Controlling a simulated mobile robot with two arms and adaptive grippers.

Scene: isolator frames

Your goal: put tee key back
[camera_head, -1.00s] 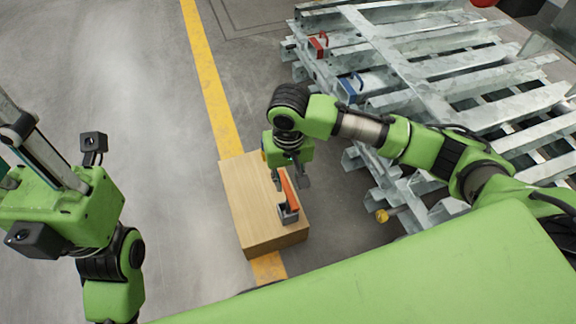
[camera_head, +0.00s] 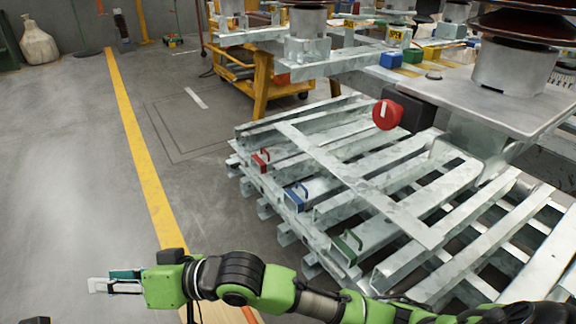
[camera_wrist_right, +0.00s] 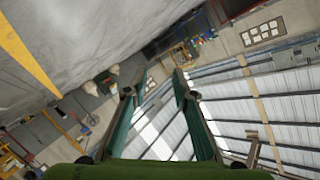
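My right gripper (camera_head: 100,285) reaches out to the left at the bottom of the head view. In the right wrist view its two teal-lined fingers (camera_wrist_right: 160,95) stand apart with nothing between them, pointing at the roof and far wall. I cannot make out a tee key in either view. A wooden box (camera_head: 207,313) shows at the bottom edge of the head view, mostly hidden by my right arm. A bit of an orange part (camera_head: 248,314) shows at the box.
Galvanised metal frames (camera_head: 400,205) lie stacked at the right, with a red (camera_head: 261,160), a blue (camera_head: 296,197) and a green handle block (camera_head: 347,245). A yellow cart (camera_head: 262,95) stands behind. The floor at left is clear.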

